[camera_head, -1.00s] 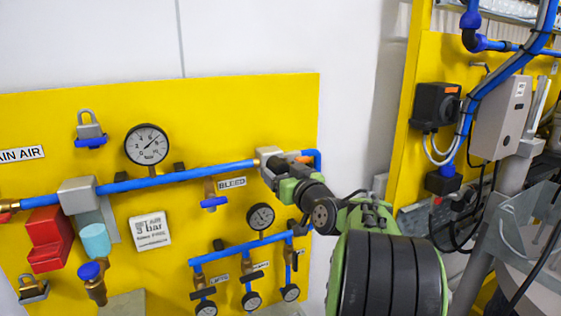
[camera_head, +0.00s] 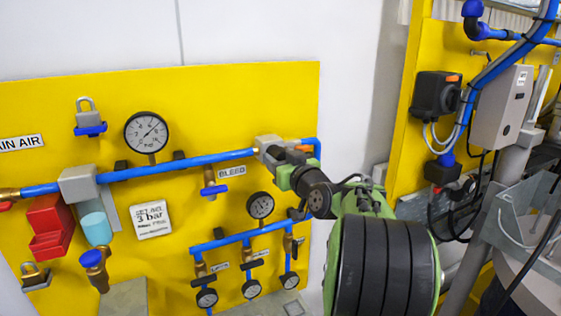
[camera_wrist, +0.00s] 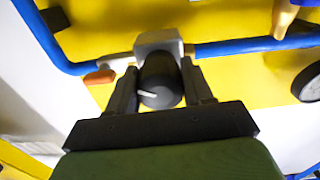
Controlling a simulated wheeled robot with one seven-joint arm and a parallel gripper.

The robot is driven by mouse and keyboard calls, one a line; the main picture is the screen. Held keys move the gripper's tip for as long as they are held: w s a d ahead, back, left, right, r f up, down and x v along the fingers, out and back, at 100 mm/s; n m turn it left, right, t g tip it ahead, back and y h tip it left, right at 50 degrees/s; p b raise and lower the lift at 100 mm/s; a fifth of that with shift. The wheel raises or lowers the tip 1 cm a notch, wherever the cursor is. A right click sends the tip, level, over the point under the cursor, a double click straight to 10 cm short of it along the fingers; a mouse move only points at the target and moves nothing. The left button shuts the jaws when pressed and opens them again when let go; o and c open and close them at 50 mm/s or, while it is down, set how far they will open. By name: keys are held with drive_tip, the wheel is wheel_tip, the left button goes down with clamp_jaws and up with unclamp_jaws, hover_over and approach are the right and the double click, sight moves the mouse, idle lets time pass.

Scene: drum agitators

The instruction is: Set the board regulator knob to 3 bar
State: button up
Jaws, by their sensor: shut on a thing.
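The board regulator is a grey block (camera_head: 268,146) at the right end of the upper blue pipe on the yellow board. In the wrist view its black round knob (camera_wrist: 160,80), with a white pointer mark low on its face, sits between my gripper's two dark fingers. My gripper (camera_wrist: 160,92) is shut on the knob; in the head view my gripper (camera_head: 287,160) hides it. A small round gauge (camera_head: 260,205) is just below left of my gripper; its needle is too small to read. A white sign (camera_head: 151,221) reads "3 bar".
A larger gauge (camera_head: 146,132) stands above the blue pipe (camera_head: 180,165). A blue-handled valve (camera_head: 215,189) under the "BLEED" label and a lower manifold (camera_head: 235,240) with several small gauges are close to my gripper. A second yellow panel (camera_head: 408,110) stands to the right.

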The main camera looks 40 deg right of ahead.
drive_tip(key=n+b, duration=0.1)
drive_tip(key=b, duration=0.1)
drive_tip(key=n+b, duration=0.1)
drive_tip(key=b, duration=0.1)
drive_tip(key=shift+f+b, duration=0.25)
drive_tip(key=shift+b, duration=0.15)
drive_tip(key=n+b, duration=0.3)
drive_tip(key=shift+r+b, duration=0.15)
drive_tip(key=shift+b, duration=0.2)
drive_tip(key=shift+n, duration=0.3)
drive_tip(key=o, duration=1)
drive_tip(key=shift+r, duration=0.1)
drive_tip(key=shift+o, duration=0.2)
drive_tip(key=shift+s, duration=0.15)
drive_tip(key=b+v, duration=0.3)
drive_tip(key=v, duration=1.2)
drive_tip(key=shift+s+a+b, duration=0.2)
drive_tip(key=shift+s+b, duration=0.05)
drive_tip(key=shift+b, duration=0.15)
